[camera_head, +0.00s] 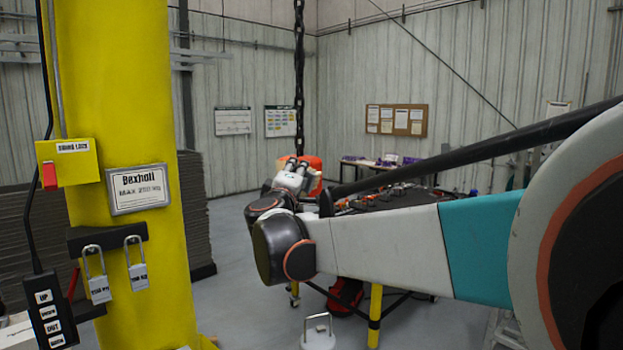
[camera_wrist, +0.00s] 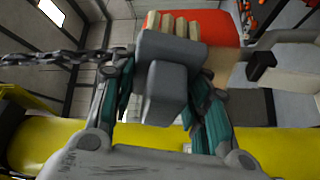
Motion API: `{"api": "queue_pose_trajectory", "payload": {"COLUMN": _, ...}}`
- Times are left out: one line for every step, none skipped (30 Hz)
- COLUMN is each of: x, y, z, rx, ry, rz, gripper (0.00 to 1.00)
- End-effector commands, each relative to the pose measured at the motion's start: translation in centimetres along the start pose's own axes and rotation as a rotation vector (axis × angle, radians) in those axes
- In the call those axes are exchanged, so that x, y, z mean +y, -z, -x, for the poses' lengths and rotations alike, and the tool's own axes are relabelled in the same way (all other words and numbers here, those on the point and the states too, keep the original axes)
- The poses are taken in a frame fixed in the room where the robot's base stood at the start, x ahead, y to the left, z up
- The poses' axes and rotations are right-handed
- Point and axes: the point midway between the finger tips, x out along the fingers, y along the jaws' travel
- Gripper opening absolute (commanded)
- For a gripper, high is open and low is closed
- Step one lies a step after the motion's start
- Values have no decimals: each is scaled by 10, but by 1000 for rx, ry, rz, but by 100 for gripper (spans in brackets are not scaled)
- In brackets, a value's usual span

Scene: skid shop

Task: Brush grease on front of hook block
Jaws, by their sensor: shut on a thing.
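The red-orange hook block (camera_wrist: 215,25) is at the top of the wrist view. In the head view the hook block (camera_head: 314,164) hangs below the dark chain, partly hidden by my arm. My gripper (camera_wrist: 160,85), with teal fingers, is shut on a grey brush (camera_wrist: 170,47) held between them. The brush's cream bristles (camera_wrist: 172,24) lie against or just in front of the red surface; I cannot tell if they touch. No grease can be made out on the block.
The chain (camera_head: 299,75) hangs from above. A yellow column (camera_head: 125,180) with padlocks and a pendant control (camera_head: 48,312) stands at left. A dark-topped table (camera_head: 395,205) with red items is behind my arm. A white weight-like object (camera_head: 318,338) stands on the floor.

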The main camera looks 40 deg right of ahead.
Motion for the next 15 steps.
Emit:
{"api": "queue_pose_trajectory", "payload": {"x": 1, "y": -3, "z": 3, "rx": -2, "ry": -1, "rz": 0, "gripper": 23}}
{"api": "queue_pose_trajectory", "payload": {"x": 1, "y": -3, "z": 3, "rx": -2, "ry": -1, "rz": 0, "gripper": 23}}
{"api": "queue_pose_trajectory", "payload": {"x": 1, "y": -3, "z": 3, "rx": -2, "ry": -1, "rz": 0, "gripper": 23}}
{"api": "queue_pose_trajectory", "payload": {"x": 1, "y": -3, "z": 3, "rx": -2, "ry": -1, "rz": 0, "gripper": 23}}
{"api": "queue_pose_trajectory", "payload": {"x": 1, "y": -3, "z": 3, "rx": -2, "ry": -1, "rz": 0, "gripper": 23}}
{"api": "queue_pose_trajectory", "payload": {"x": 1, "y": -3, "z": 3, "rx": -2, "ry": -1, "rz": 0, "gripper": 23}}
{"api": "queue_pose_trajectory", "payload": {"x": 1, "y": -2, "z": 4, "rx": -1, "ry": 0, "rz": 0, "gripper": 23}}
{"api": "queue_pose_trajectory", "payload": {"x": 1, "y": -2, "z": 4, "rx": -1, "ry": 0, "rz": 0, "gripper": 23}}
{"api": "queue_pose_trajectory", "payload": {"x": 1, "y": -1, "z": 6, "rx": -1, "ry": 0, "rz": 0, "gripper": 23}}
{"api": "queue_pose_trajectory", "payload": {"x": 1, "y": 0, "z": 8, "rx": -1, "ry": 0, "rz": 0, "gripper": 23}}
{"api": "queue_pose_trajectory", "payload": {"x": 1, "y": 1, "z": 10, "rx": 0, "ry": 0, "rz": 0, "gripper": 23}}
{"api": "queue_pose_trajectory", "payload": {"x": 1, "y": 3, "z": 13, "rx": 1, "ry": 0, "rz": 0, "gripper": 23}}
{"api": "queue_pose_trajectory", "payload": {"x": 1, "y": 4, "z": 15, "rx": 1, "ry": 0, "rz": 0, "gripper": 23}}
{"api": "queue_pose_trajectory", "payload": {"x": 1, "y": 5, "z": 17, "rx": 1, "ry": 1, "rz": 0, "gripper": 23}}
{"api": "queue_pose_trajectory", "payload": {"x": 1, "y": 6, "z": 20, "rx": 1, "ry": 1, "rz": -1, "gripper": 23}}
